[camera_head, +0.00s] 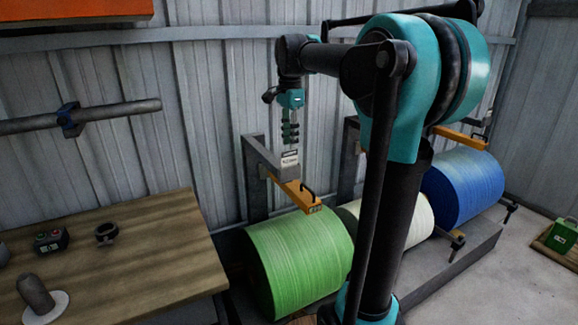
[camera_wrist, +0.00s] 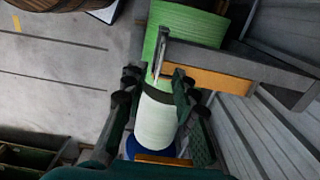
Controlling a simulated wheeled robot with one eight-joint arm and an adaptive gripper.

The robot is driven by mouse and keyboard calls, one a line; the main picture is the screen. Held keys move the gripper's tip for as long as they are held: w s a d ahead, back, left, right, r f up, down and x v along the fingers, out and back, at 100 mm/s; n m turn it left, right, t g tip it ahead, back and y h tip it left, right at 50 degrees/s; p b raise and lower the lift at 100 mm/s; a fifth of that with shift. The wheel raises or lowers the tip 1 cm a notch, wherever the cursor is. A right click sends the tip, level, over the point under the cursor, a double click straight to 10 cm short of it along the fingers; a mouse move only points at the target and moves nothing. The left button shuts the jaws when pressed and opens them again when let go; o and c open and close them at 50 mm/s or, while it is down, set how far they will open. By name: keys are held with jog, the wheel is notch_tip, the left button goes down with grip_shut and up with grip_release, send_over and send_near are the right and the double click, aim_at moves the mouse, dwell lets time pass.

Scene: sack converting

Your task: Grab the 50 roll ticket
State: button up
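A small white ticket (camera_head: 290,161) with a dark band and print too small to read shows at the front end of a grey bracket (camera_head: 267,152) above the green roll (camera_head: 300,262). My gripper (camera_head: 290,139) points down just above the ticket, seen side-on. In the wrist view its two fingers (camera_wrist: 156,78) stand apart, with a gap between them. A thin pale strip (camera_wrist: 158,57), probably the ticket edge-on, shows at the bracket end near the fingertips. I cannot tell whether they touch it.
An orange bar (camera_head: 296,190) with a black handle sits under the bracket. A white roll (camera_head: 413,212) and a blue roll (camera_head: 463,188) stand further right, partly behind my arm. A wooden table (camera_head: 140,262) with small items is at left. The corrugated wall (camera_head: 215,100) is close behind.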

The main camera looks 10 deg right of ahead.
aim_at(289, 165)
jog(key=shift+s+a+f, duration=0.15)
jog(key=shift+f, duration=2.6)
grip_shut()
